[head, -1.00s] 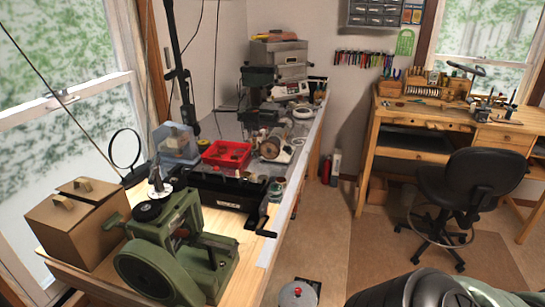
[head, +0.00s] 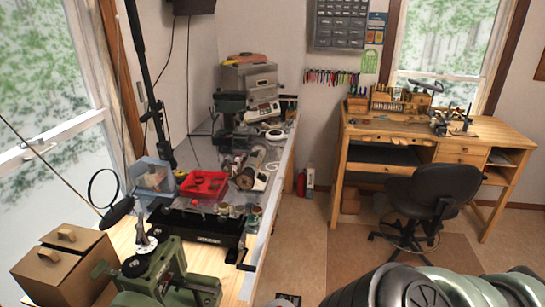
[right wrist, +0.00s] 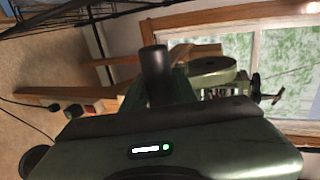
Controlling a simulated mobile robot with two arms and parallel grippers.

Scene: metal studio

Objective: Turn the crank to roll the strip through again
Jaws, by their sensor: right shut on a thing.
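The green rolling mill (head: 165,275) stands at the near end of the bench in the head view, its lower part cut off by the frame. Its green wheel (right wrist: 215,72) also shows in the right wrist view. A black cylindrical crank handle (right wrist: 153,60) stands up just past my right gripper (right wrist: 155,92), which is shut on it. The dark shell of my wrist hides the fingertips. In the head view only my right arm (head: 430,288) shows, at the bottom right. My left gripper is out of view. I cannot make out the strip.
A black machine with its own crank (head: 205,230) stands behind the green mill. Brown boxes (head: 62,265) are at its left, and a red tray (head: 204,185) is further back. A black chair (head: 435,195) stands by the wooden desk (head: 430,130). Floor between is open.

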